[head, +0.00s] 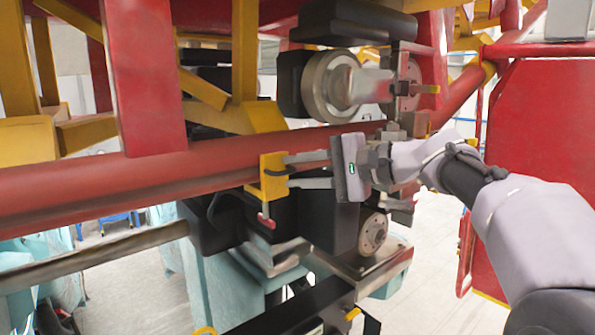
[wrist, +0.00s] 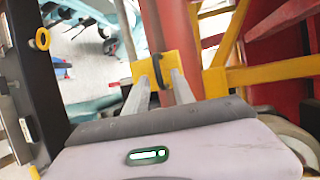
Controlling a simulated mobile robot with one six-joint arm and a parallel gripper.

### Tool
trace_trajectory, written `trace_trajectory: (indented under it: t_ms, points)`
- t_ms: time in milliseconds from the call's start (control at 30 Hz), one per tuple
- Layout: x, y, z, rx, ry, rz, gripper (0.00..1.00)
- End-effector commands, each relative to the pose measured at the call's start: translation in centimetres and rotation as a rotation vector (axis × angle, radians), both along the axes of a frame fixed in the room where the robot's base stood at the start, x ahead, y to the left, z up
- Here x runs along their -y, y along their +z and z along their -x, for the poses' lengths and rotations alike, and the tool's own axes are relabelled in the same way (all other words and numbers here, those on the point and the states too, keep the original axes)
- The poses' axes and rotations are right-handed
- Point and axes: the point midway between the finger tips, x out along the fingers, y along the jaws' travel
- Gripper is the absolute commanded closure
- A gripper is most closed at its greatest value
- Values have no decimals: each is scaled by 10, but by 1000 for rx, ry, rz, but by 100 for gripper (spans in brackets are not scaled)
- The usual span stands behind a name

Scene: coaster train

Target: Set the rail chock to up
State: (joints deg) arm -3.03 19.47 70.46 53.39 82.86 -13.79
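The rail chock (head: 268,180) is a yellow clamp-like block on the long red rail (head: 90,187), left of centre in the head view. A red-ended pin hangs below it, and a dark loop shows at its side. In the wrist view the yellow chock (wrist: 150,68) lies straight ahead, with a black loop between my fingertips. My gripper (head: 287,171) comes from the right with its two grey fingers apart, one above the other in the head view. The fingertips (wrist: 162,80) are right at the chock; I cannot tell whether they touch it.
Wheels (head: 330,85) and dark blocks of the train stand above and right of the chock. A lower wheel (head: 373,233) and a black bar (head: 300,312) lie below. Yellow struts and a red post (head: 143,75) are close behind. A red panel (head: 545,130) stands at the right.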

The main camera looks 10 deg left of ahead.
Motion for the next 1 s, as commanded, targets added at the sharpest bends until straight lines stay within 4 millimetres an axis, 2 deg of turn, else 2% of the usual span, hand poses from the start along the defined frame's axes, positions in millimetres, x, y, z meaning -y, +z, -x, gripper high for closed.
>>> trace_trajectory:
  t_ms: [233, 367, 467, 700, 800, 900, 1000]
  points:
    - [1, 0, 1, 0, 1, 0, 70]
    - [15, 2, 4, 2, -2, 0, 70]
    - [38, 5, 11, 2, -4, 0, 70]
    - [112, 21, 34, 1, -6, 1, 70]
    - [136, 28, 41, 1, -4, 1, 70]
    - [153, 32, 46, 1, -3, 0, 70]
    - [161, 35, 50, 0, -1, 0, 70]
